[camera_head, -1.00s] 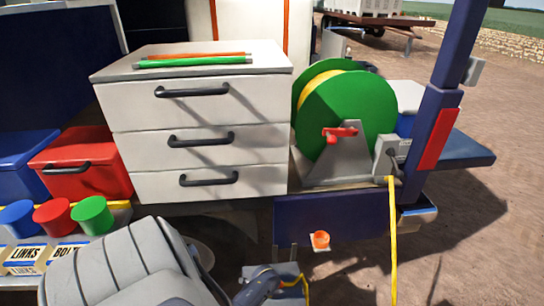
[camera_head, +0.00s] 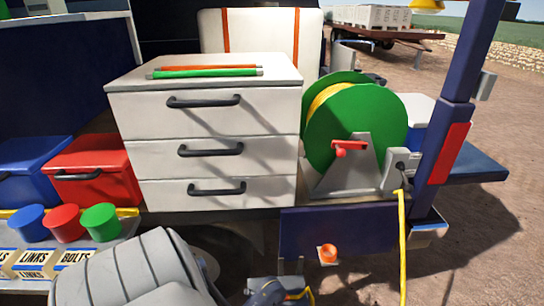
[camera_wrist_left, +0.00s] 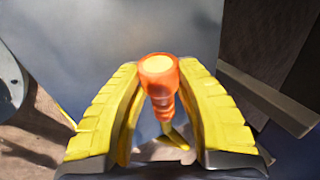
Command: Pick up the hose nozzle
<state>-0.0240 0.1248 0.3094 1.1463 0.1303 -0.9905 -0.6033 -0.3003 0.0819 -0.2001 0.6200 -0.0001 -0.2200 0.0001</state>
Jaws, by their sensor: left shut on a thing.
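The orange hose nozzle (camera_wrist_left: 160,82) shows in the left wrist view between the yellow fingers of my left gripper (camera_wrist_left: 160,110). The gripper is shut on it. The nozzle has a pale yellow round end facing the camera, and a yellow piece shows below it. In the head view my left gripper's body (camera_head: 276,291) is at the bottom edge, and its fingertips and the nozzle cannot be made out there. A yellow hose (camera_head: 402,245) hangs from the green reel (camera_head: 345,125) at the right. My right gripper is in neither view.
A white drawer cabinet (camera_head: 215,150) stands left of the reel. Below the reel is a dark blue panel (camera_head: 335,225) with a small orange round piece (camera_head: 328,253) on it. A blue post (camera_head: 450,120) rises at the right. Red (camera_head: 95,172) and blue boxes stand left.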

